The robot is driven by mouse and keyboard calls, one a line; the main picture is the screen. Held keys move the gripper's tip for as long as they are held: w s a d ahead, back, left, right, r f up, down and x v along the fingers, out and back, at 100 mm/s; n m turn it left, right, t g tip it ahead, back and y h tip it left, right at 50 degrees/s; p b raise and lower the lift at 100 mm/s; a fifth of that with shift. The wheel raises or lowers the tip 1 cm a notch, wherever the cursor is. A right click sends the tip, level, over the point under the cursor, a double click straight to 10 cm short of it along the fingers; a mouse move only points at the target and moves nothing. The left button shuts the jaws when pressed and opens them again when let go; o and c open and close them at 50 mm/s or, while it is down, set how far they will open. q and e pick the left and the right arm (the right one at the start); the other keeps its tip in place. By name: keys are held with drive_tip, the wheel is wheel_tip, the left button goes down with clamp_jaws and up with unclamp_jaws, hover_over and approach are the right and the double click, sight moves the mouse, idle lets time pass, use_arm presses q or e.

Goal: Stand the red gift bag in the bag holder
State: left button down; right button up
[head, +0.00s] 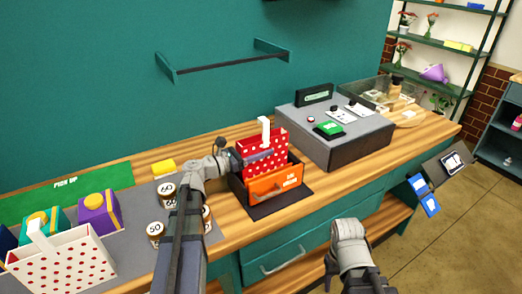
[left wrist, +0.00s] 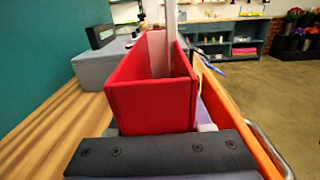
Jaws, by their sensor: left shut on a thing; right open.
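The red gift bag (head: 264,150) with white dots and a white upright handle is upright at the bag holder in the head view. The bag's lower part is hidden behind that panel. My left gripper (head: 232,160) is shut on the red bag from its left side. In the left wrist view the open-topped red bag (left wrist: 150,105) fills the middle, with the orange panel (left wrist: 235,115) along its right. My right gripper (head: 348,235) is open and empty, in front of the counter.
A white bag with red dots (head: 62,265) stands at the front left near purple (head: 99,212) and green boxes. Several numbered round weights (head: 167,190) sit left of the holder. A grey console (head: 335,135) stands close on the right. A wall rail (head: 225,62) is above.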

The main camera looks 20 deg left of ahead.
idle(0.4)
use_arm(q)
drive_tip(key=shift+c, duration=1.3)
unclamp_jaws()
drive_tip(key=v, duration=0.8)
